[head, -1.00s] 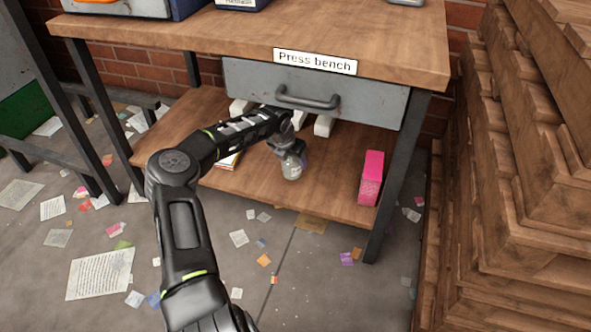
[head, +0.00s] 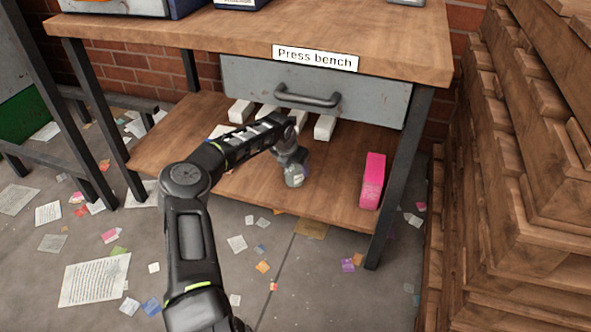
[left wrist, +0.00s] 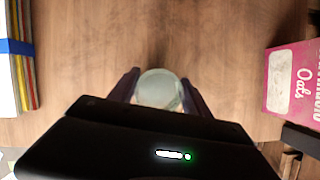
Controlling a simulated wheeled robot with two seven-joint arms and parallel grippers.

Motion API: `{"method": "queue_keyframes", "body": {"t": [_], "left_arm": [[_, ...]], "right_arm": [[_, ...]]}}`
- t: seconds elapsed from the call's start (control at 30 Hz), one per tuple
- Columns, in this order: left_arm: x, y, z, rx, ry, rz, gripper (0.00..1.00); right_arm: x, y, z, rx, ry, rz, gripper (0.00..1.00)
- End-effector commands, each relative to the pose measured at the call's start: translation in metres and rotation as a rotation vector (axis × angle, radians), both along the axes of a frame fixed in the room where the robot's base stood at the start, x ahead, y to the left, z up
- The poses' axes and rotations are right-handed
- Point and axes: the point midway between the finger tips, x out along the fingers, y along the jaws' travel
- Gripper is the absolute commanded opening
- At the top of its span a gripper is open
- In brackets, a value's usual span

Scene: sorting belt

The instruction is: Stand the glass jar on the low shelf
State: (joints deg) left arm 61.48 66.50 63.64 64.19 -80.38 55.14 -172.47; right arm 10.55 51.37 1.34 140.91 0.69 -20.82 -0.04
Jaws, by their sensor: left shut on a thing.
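The glass jar (head: 294,177) is upright at the low shelf (head: 325,190) under the press bench. It also shows from above in the left wrist view (left wrist: 159,89), as a pale greenish disc between my fingers. My left gripper (head: 291,165) reaches in under the drawer and is shut on the jar, with one finger on each side in the left wrist view (left wrist: 160,92). I cannot tell whether the jar's base touches the shelf board. My right gripper is not in view.
A pink oats box (head: 372,181) stands at the shelf's right. White bars (head: 325,127) lie at the shelf's back. Books or papers (left wrist: 16,60) lie left of the jar. The drawer (head: 350,97) hangs above. Stacked wood (head: 510,190) is at the right. The shelf around the jar is clear.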

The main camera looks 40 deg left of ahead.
Motion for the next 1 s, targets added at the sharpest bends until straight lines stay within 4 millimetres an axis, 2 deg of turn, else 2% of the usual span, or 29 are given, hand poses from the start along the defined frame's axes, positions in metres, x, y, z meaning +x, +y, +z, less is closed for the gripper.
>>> {"method": "queue_keyframes", "body": {"t": [0.17,0.2,0.4,0.47,0.77,1.0], "left_arm": [[0.000,0.000,-0.001,0.000,0.000,0.000,0.03],[0.000,0.000,-0.002,0.000,0.000,0.000,0.58],[0.000,0.000,-0.002,0.000,0.000,0.000,0.74],[0.000,0.000,-0.002,0.000,0.000,0.000,0.78],[0.000,0.000,0.000,0.000,-0.001,0.000,0.78],[-0.007,0.000,0.026,0.004,-0.002,-0.002,0.78]], "right_arm": [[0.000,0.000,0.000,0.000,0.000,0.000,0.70],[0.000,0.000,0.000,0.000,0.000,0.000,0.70],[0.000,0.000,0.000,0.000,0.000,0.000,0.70],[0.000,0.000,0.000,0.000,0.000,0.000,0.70],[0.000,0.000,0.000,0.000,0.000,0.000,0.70],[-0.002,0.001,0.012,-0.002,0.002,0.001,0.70]]}}
